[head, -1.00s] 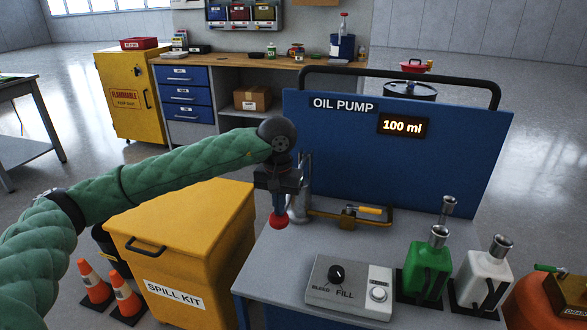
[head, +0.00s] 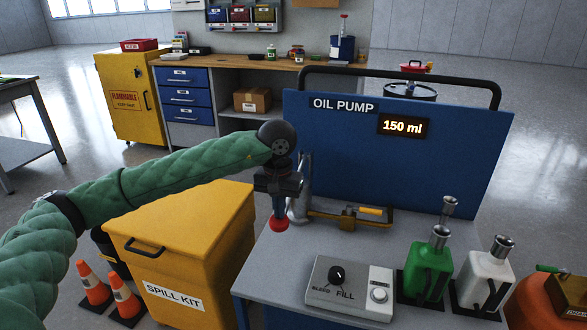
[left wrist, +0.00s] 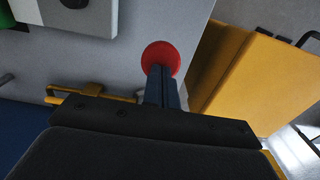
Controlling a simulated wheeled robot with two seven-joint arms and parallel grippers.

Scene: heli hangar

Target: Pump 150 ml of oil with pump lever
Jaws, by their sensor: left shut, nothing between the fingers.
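The blue oil pump panel (head: 330,140) stands at the back of a grey bench, and its display (head: 403,126) reads 150 ml. My left gripper (head: 279,212) is at the bench's left side, pointing down. Its blue fingers (left wrist: 162,88) are together. A red ball (head: 279,225) is at the fingertips in the head view. The red ball (left wrist: 160,57) also shows right beyond the fingertips in the left wrist view. The grey pump body (head: 299,205) is partly hidden behind the gripper. My right gripper is not in view.
A control box (head: 347,290) with a BLEED/FILL knob (head: 336,275) sits at the front. A green can (head: 427,268) and a white can (head: 484,276) stand to its right. The yellow spill kit bin (head: 180,245) and cones (head: 95,283) are left of the bench.

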